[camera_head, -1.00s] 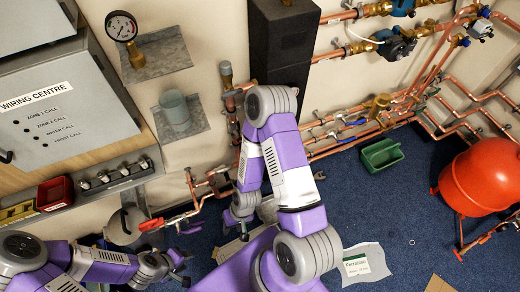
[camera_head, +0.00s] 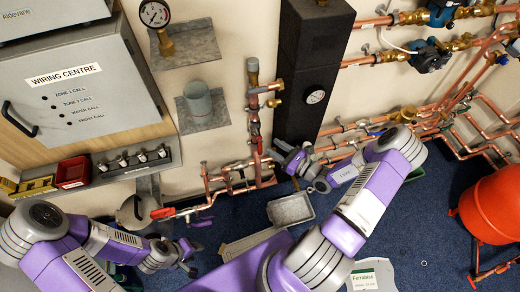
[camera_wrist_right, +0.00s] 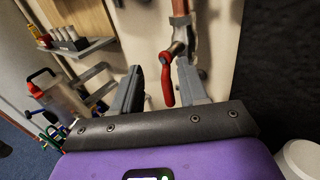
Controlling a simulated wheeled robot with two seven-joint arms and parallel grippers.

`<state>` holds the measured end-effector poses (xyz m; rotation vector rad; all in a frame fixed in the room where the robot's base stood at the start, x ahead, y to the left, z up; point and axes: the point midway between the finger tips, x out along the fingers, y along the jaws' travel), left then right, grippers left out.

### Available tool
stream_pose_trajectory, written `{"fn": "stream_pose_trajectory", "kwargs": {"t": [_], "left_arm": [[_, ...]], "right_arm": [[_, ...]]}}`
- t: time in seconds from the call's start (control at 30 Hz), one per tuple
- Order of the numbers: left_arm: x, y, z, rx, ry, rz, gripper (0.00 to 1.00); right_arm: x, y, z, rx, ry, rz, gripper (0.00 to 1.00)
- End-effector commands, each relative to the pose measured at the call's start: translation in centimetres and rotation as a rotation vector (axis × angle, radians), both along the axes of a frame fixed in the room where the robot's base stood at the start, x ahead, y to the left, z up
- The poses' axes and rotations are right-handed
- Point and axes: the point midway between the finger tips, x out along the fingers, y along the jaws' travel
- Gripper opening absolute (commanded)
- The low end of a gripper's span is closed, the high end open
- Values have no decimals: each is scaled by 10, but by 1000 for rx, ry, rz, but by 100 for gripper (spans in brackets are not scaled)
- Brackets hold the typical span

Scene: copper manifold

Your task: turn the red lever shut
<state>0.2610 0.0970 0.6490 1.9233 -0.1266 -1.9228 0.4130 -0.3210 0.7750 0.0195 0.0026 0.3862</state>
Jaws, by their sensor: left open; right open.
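A red lever (camera_head: 257,141) hangs down along a vertical copper pipe on the wall in the head view. In the right wrist view the red lever (camera_wrist_right: 167,82) hangs from its valve and appears between the two fingers of my right gripper (camera_wrist_right: 160,67). The fingers are apart, and I see no contact with the lever. In the head view my right gripper (camera_head: 284,152) is just right of this lever. My left gripper (camera_head: 188,258) is open and empty, below and right of that second lever.
A dark column with a gauge (camera_head: 315,96) stands right of the pipe. A grey tray (camera_head: 290,209) lies on the blue floor under my right arm. The wiring centre box (camera_head: 75,90) is at left, above a shelf with a red bin (camera_head: 72,172). Copper pipes line the right wall.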

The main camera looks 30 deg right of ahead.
Motion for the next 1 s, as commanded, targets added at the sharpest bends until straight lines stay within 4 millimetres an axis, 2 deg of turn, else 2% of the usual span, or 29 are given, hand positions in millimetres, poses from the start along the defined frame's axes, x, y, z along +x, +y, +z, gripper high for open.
{"fn": "stream_pose_trajectory", "kwargs": {"t": [0.17,0.4,0.7,0.83,1.0], "left_arm": [[0,0,-12,0,0,0,44],[0,0,-33,0,0,0,44],[0,0,-43,0,0,0,44],[0,0,-46,0,0,0,44],[0,0,-47,0,0,0,44]], "right_arm": [[0,0,-28,3,0,-3,43],[0,1,-82,2,1,-1,43],[52,23,-78,0,0,4,43],[64,27,-78,0,0,2,43],[70,29,-77,1,1,2,43]]}}
